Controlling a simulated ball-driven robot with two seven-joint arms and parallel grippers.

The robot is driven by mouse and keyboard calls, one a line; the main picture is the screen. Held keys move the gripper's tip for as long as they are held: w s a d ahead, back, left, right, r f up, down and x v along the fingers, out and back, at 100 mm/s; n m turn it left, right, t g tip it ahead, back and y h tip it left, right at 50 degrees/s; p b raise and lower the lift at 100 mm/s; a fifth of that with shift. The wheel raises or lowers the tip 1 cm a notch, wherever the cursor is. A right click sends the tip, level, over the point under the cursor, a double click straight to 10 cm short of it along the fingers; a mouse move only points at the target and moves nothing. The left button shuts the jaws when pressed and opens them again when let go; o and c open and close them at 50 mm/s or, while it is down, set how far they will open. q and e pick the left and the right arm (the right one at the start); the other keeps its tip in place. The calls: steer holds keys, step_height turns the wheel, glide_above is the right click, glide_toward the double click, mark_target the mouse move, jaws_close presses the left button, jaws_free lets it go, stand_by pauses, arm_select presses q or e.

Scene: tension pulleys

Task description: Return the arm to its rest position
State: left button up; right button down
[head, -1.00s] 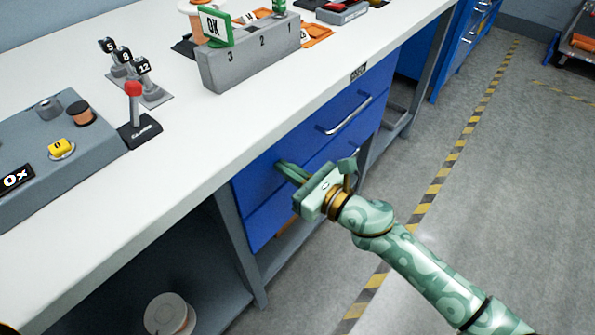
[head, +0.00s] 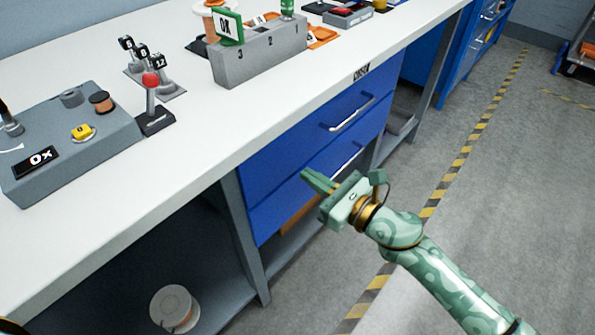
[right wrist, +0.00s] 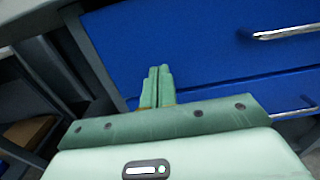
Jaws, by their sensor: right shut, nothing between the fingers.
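My right arm comes in from the lower right of the head view. Its green gripper (head: 308,178) hangs in the air in front of the blue drawers (head: 310,135), below the level of the white bench top (head: 150,150). The right wrist view shows the two fingers (right wrist: 157,85) pressed together with nothing between them, pointing toward the blue drawer fronts. My left gripper is not in the head view.
The bench holds a grey box with a yellow knob (head: 83,133), a red-knobbed lever (head: 152,95), numbered posts (head: 145,60) and a grey numbered block (head: 258,55). A white spool (head: 174,308) stands on the lower shelf. Grey floor (head: 530,200) is clear at the right.

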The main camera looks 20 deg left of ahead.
arm_select(q)
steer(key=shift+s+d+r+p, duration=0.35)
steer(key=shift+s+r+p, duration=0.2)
steer(key=shift+p, duration=0.1)
arm_select(e)
steer(key=v, duration=0.8)
steer(key=shift+w, duration=0.2)
steer(key=shift+d, duration=0.1)
